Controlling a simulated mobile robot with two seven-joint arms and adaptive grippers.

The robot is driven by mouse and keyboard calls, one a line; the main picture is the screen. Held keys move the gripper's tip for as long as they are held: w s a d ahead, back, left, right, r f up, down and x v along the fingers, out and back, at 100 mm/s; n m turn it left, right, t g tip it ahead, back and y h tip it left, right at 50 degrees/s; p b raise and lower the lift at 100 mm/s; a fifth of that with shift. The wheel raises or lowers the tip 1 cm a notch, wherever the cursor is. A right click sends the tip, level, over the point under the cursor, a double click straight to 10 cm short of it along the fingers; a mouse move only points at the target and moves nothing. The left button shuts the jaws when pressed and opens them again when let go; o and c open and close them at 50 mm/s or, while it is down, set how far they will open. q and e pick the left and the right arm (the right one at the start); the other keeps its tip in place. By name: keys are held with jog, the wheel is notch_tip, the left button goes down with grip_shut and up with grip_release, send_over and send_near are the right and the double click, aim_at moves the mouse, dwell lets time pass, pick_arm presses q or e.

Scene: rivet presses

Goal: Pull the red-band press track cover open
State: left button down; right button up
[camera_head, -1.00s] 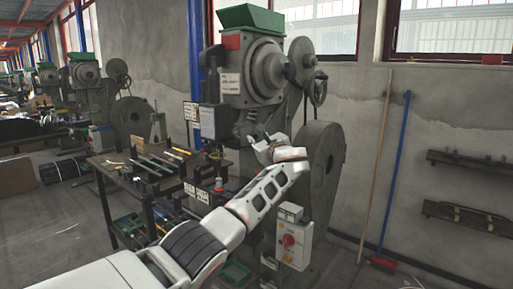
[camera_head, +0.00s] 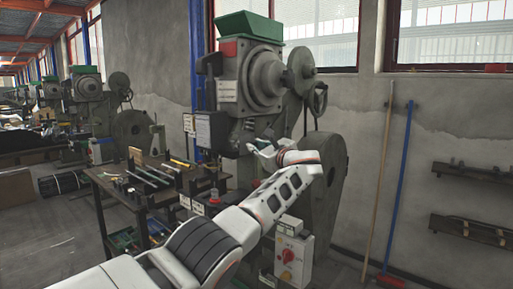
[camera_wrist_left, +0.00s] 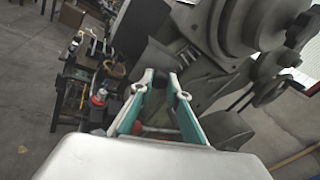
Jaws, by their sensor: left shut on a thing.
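The red-band press (camera_head: 262,75) is the near grey machine with a green hopper and a red patch (camera_head: 229,48) on its upper left. A dark box-like part (camera_head: 212,132) sits low on its front. My left gripper (camera_head: 258,147) is at the press front, right of that part. In the left wrist view, the teal-lined fingers (camera_wrist_left: 160,80) reach toward a dark rounded piece (camera_wrist_left: 155,55) at their tips. It appears to be the track cover, but its outline is hard to tell. The left gripper is shut on it. My right gripper is not in view.
A workbench (camera_head: 130,190) with tools stands left of the press. A control box with a red knob (camera_head: 289,255) is below my left arm. A large grey wheel (camera_head: 328,170) stands right of the arm. A wooden pole (camera_head: 379,180) and a blue-handled broom (camera_head: 398,190) lean against the wall.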

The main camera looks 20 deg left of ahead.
pick_arm(q)
jog(key=c, duration=2.2)
grip_release()
jog(key=shift+d+r, duration=0.15)
jog(key=shift+r, duration=0.05)
jog(key=shift+w, duration=0.1)
jog(key=shift+f, duration=0.1)
jog(key=v, duration=1.2)
